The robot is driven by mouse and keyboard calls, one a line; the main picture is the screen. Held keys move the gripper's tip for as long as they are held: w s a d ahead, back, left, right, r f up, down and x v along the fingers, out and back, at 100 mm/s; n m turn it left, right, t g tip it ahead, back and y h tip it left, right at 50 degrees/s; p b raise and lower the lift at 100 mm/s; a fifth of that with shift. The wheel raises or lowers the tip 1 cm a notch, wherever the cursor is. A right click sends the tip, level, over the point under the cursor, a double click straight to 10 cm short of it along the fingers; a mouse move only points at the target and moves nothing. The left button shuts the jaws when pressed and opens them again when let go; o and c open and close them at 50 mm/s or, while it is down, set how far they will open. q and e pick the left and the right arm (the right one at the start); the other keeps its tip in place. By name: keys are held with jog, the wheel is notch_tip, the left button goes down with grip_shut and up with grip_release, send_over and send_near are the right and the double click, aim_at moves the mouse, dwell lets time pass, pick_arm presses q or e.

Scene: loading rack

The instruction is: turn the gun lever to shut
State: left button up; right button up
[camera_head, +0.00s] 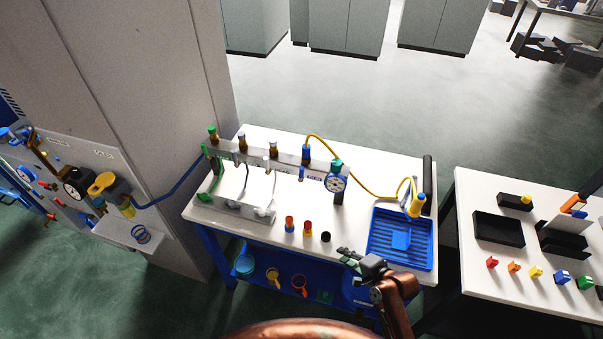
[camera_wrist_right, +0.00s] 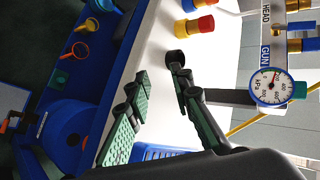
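The grey manifold rail (camera_head: 255,160) stands on the white bench, with a GUN label (camera_head: 314,179) near its right end. The GUN and HEAD labels also show at the right of the right wrist view (camera_wrist_right: 265,50). Small blue parts (camera_wrist_right: 309,44) sit beside the GUN label; the lever's position cannot be told. A round gauge (camera_head: 338,184) is just right of the label and large in the wrist view (camera_wrist_right: 270,87). My right gripper (camera_head: 346,255) is open and empty at the bench's front edge, in front of the gauge and apart from it. My left gripper is not in view.
A blue ribbed tray (camera_head: 376,248) lies right of my right gripper. Orange, red and black small parts (camera_head: 307,228) stand left of it. A yellow hose (camera_head: 368,190) arcs from the rail to a yellow-handled gun (camera_head: 416,206). A second table (camera_head: 480,284) stands at the right.

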jog(key=w+a+r+m+t+y, duration=0.25)
jog(key=w+a+r+m, duration=0.45)
jog(key=w, duration=0.4)
jog(key=m+t+y, duration=0.3)
jog(key=m, duration=0.7)
send_near(301, 173)
jog(key=x, duration=0.3)
jog(key=shift+m+h, duration=0.3)
jog(key=shift+h, duration=0.15)
jog(key=shift+f+b+x, duration=0.15)
jog(key=shift+f+x, duration=0.05)
jog(key=shift+x, duration=1.7)
jog(key=shift+f+b+x, duration=0.15)
jog(key=shift+f+x, duration=0.1)
jog(key=shift+x, duration=1.7)
jog(key=shift+w+d, duration=0.15)
jog(key=shift+d, duration=0.05)
jog(key=shift+c, duration=0.6)
grip_shut()
